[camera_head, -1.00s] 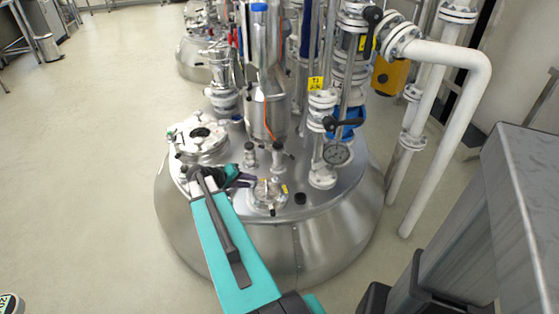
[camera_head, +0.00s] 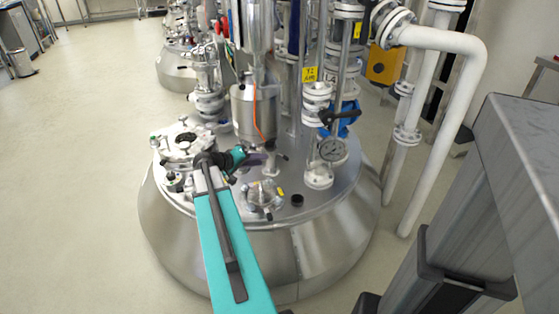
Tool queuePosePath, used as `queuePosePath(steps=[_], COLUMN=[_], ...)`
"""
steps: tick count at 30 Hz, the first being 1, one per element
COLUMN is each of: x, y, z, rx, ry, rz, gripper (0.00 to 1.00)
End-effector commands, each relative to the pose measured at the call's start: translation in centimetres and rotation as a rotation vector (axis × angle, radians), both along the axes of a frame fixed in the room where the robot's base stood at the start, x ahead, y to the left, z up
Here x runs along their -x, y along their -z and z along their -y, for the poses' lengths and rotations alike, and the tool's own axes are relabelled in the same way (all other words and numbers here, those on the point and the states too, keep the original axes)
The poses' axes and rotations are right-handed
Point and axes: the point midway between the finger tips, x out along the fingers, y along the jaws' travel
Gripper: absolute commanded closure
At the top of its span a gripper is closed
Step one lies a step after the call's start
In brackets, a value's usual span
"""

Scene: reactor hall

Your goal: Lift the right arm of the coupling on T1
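The steel vessel (camera_head: 330,235) stands in the middle; a yellow tag (camera_head: 310,74) above its lid seems to read T1. On the lid, a small upright fitting (camera_head: 270,160) with a dark lever on its right may be the coupling; its arms are too small to make out surely. My teal arm reaches in from the bottom. My gripper (camera_head: 256,159), with dark purplish fingers, is low over the lid, just left of this fitting and partly covering the area beside it. Contact and finger opening cannot be made out.
A round flanged port (camera_head: 262,196) sits in front of my gripper, and a manway (camera_head: 187,143) to its left. A steel cylinder (camera_head: 254,112) stands close behind. The floor at left is clear.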

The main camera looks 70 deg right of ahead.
Motion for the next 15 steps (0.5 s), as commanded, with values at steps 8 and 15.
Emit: queuePosePath(steps=[8, 15], x=[0.0, 0.9], y=[0.4, 1.5], z=[0.3, 2.3], rx=[-0.001, -0.001], ry=[-0.003, -0.004], rz=[0.0, -0.001], gripper=[0.74, 0.74])
